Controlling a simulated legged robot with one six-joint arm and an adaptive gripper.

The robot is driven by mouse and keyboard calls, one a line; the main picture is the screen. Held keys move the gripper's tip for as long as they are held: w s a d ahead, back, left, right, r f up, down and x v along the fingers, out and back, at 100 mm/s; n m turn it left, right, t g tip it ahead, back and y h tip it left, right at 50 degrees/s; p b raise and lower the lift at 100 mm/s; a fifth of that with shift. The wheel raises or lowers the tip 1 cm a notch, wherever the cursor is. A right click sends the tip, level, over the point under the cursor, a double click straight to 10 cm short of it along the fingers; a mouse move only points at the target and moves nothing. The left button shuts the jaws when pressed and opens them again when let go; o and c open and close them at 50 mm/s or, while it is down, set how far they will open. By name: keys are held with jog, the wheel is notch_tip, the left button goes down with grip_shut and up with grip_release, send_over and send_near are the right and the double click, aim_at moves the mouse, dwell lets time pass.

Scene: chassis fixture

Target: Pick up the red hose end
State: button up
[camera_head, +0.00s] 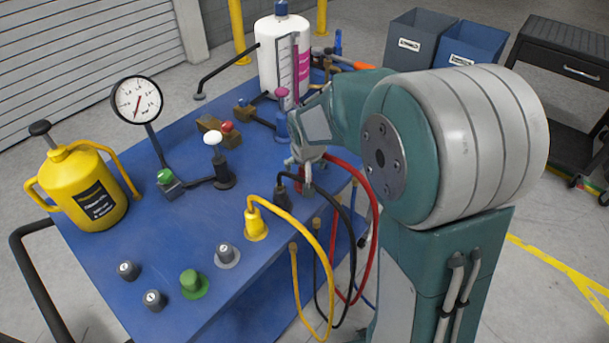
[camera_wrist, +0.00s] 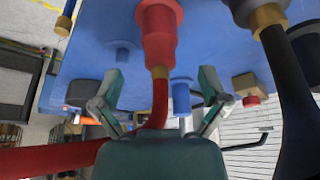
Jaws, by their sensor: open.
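The red hose end (camera_wrist: 160,38) is a ribbed red connector with a brass collar, at the top middle of the wrist view. The red hose runs from it down between my fingers and behind my gripper body. My gripper (camera_wrist: 160,85) is open, with one finger on each side of the hose. The fingertips show below the connector's body and do not appear to touch it. In the head view my gripper (camera_head: 306,158) is over the right side of the blue cart; the red hose (camera_head: 372,235) loops down from there, and its end is hidden by my gripper and arm.
The black hose end (camera_head: 283,188) and yellow hose end (camera_head: 256,225) stand close by on the cart (camera_head: 180,240). The black hose (camera_wrist: 287,80) passes right of my gripper in the wrist view. A white bottle (camera_head: 280,55) and pressure gauge (camera_head: 137,100) stand farther back.

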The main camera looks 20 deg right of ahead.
aim_at(304, 175)
jog(key=x, duration=0.5)
jog(key=shift+a+f, duration=0.1)
jog(key=shift+f, duration=0.05)
jog(key=shift+c, duration=0.3)
jog(key=shift+s, duration=0.1)
grip_shut()
